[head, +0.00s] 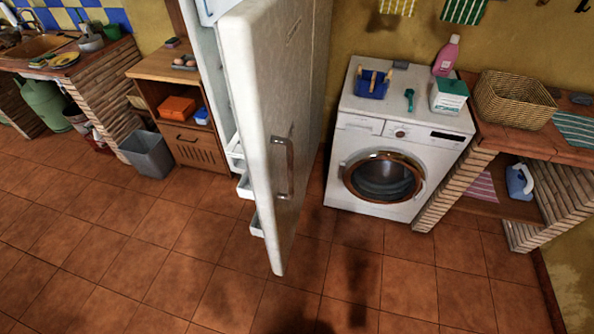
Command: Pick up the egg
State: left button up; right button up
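Several small, pale brown rounded things that look like eggs (190,62) sit in a dark holder on top of the wooden cabinet (150,69), left of the open fridge. They are small in the head view, so I cannot make out single eggs clearly. Neither of my grippers shows in the head view. Only dark shadows fall on the floor at the bottom.
The white fridge door (268,120) stands wide open towards me, right of the cabinet. A grey bin (148,153) stands on the floor by the cabinet. A washing machine (396,150) stands right of the fridge. The tiled floor (130,250) in front is clear.

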aim_at(191, 63)
jog(key=i+j, duration=0.1)
jog(key=j, duration=0.4)
jog(key=i+j+z, duration=0.1)
jog(key=j, duration=0.45)
jog(key=i+j, duration=0.1)
jog(key=j, duration=0.4)
jog(key=i+j, duration=0.1)
jog(key=j, duration=0.4)
jog(key=i+j+z, duration=0.1)
jog(key=j, duration=0.45)
jog(key=i+j+z, duration=0.1)
jog(key=i+j, duration=0.35)
jog(key=i, duration=0.15)
jog(key=i+j+z, duration=0.1)
jog(key=i+j, duration=0.35)
jog(key=i, duration=0.1)
